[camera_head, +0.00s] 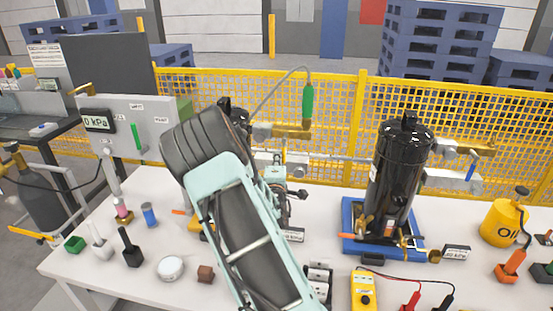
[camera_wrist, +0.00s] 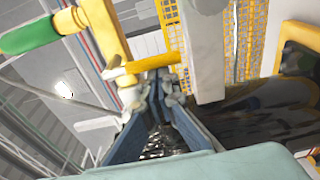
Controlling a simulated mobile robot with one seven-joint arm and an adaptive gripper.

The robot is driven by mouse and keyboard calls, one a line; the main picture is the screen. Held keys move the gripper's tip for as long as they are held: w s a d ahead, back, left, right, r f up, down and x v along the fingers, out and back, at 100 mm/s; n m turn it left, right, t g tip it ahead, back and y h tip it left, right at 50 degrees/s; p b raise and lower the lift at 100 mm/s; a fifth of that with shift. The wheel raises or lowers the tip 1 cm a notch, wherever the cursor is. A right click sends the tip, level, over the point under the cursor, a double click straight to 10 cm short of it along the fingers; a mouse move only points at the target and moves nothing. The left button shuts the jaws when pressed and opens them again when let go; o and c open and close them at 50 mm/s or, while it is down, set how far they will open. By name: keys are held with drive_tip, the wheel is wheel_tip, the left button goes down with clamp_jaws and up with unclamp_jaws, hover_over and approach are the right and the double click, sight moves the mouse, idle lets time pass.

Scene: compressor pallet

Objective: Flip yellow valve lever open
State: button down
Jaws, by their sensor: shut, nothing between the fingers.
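The yellow valve lever (camera_head: 284,151) stands upright on the grey valve block beside the left compressor, just right of my arm in the head view. In the wrist view the lever (camera_wrist: 148,65) is a yellow bar crossing just beyond my fingertips. My gripper (camera_wrist: 161,82) is shut and empty, with its tips close to the lever; I cannot tell whether they touch it. In the head view my arm and wrist hide much of the valve area and the left compressor.
A brass fitting (camera_wrist: 104,28) and a green-handled hose end (camera_head: 308,104) are close to the lever. A black compressor (camera_head: 397,175) on a blue base stands to the right. The table (camera_head: 170,235) holds several small items, a multimeter (camera_head: 364,290) and a yellow oil can (camera_head: 503,222).

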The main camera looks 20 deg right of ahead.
drive_tip(key=shift+s+d+f+n, duration=0.15)
drive_tip(key=shift+s+d+n, duration=0.1)
drive_tip(key=shift+n, duration=0.25)
drive_tip(key=shift+s+d+f+n+b, duration=0.15)
drive_tip(key=shift+d+n+b, duration=0.1)
drive_tip(key=shift+n+b, duration=0.25)
drive_tip(key=shift+s+d+r+n+b, duration=0.15)
drive_tip(key=shift+d+n+b, duration=0.1)
drive_tip(key=shift+n, duration=0.45)
drive_tip(key=s+d+r+n+g+h, duration=0.1)
drive_tip(key=s+d+r+n+g, duration=0.1)
drive_tip(key=n, duration=1.1)
drive_tip(key=shift+s+d+r+g+b, duration=0.3)
drive_tip(key=shift+s+d+r, duration=0.3)
drive_tip(key=shift+d+r, duration=0.7)
drive_tip(key=shift+d+f, duration=0.1)
